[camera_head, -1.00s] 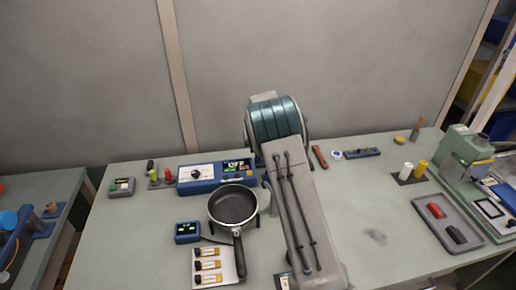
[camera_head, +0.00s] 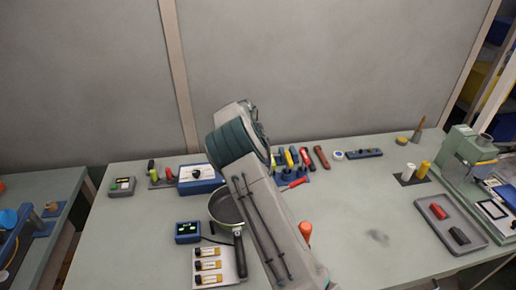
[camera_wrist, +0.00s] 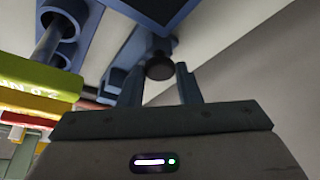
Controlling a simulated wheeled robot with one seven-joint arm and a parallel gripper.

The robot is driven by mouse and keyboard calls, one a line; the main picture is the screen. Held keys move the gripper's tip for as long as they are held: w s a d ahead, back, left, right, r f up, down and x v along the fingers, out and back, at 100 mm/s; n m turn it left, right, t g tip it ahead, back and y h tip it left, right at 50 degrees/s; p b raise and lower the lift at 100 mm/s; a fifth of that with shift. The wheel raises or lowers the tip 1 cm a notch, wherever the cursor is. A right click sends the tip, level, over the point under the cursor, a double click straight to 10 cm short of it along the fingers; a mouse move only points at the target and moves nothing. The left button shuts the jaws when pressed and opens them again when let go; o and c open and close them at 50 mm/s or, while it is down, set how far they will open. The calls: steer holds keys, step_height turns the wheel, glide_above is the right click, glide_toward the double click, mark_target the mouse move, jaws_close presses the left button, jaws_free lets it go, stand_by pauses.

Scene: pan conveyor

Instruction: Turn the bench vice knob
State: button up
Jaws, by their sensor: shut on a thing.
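In the wrist view, my gripper (camera_wrist: 160,82) has its two blue-grey fingers on either side of a dark round knob (camera_wrist: 160,67). The gripper is shut on this knob. The knob sits at the end of a blue body (camera_wrist: 150,38), which appears to be the bench vice; only part of it shows. In the head view my own arm hides the gripper and the knob, and I cannot make out the vice there.
Several tools stand behind my arm. A grey tray (camera_head: 432,208) and green machine (camera_head: 461,150) are at right.

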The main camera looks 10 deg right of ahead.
steer(key=shift+m, duration=0.6)
steer(key=o, duration=1)
steer(key=shift+g, duration=0.3)
steer(key=shift+c, duration=0.2)
steer(key=shift+r, duration=0.1)
steer(key=b+v, duration=0.2)
steer(key=v, duration=1.1)
steer(key=shift+a+r, duration=0.2)
steer(key=shift+a, duration=0.15)
